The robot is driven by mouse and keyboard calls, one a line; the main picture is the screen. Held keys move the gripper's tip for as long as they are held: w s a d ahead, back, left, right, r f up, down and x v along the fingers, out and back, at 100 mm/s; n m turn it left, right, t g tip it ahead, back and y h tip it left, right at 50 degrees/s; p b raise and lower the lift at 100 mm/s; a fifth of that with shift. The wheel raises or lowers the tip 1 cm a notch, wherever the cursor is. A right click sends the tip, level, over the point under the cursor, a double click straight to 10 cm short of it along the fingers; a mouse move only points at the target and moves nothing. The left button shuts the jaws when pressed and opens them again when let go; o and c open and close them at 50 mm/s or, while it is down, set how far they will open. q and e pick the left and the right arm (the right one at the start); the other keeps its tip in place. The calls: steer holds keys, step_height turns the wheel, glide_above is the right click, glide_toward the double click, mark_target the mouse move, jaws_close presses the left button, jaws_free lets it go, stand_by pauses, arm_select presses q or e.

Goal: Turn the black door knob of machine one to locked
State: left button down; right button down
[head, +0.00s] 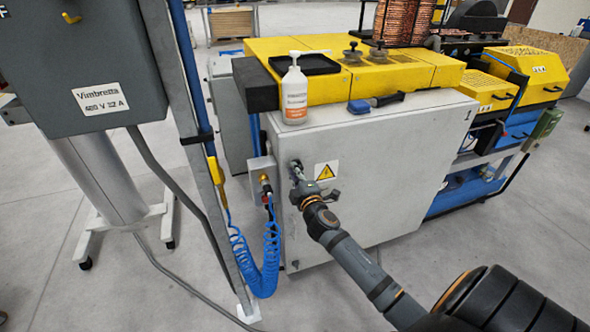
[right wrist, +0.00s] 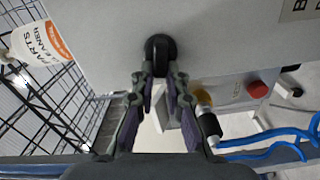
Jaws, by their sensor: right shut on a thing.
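The black door knob (right wrist: 160,48) is on the light grey door (head: 395,175) of machine one, which carries a small "1" at its upper right corner. In the head view the knob (head: 295,163) shows only as a small dark shape, partly hidden by my gripper. My right gripper (head: 298,175) reaches it from below; in the right wrist view its fingertips (right wrist: 160,78) are closed on the knob from both sides. My left gripper is not in view.
A grey box with a red button (right wrist: 257,89) and a coiled blue hose (head: 268,250) sit beside the door. A warning sign (head: 326,172) is right of the knob.

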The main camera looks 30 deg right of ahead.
steer(key=shift+f+n, duration=0.15)
steer(key=shift+n, duration=0.95)
steer(key=c, duration=1.4)
jaws_free()
steer(key=shift+o, duration=0.2)
steer(key=shift+f, duration=0.1)
steer(key=v, duration=1.2)
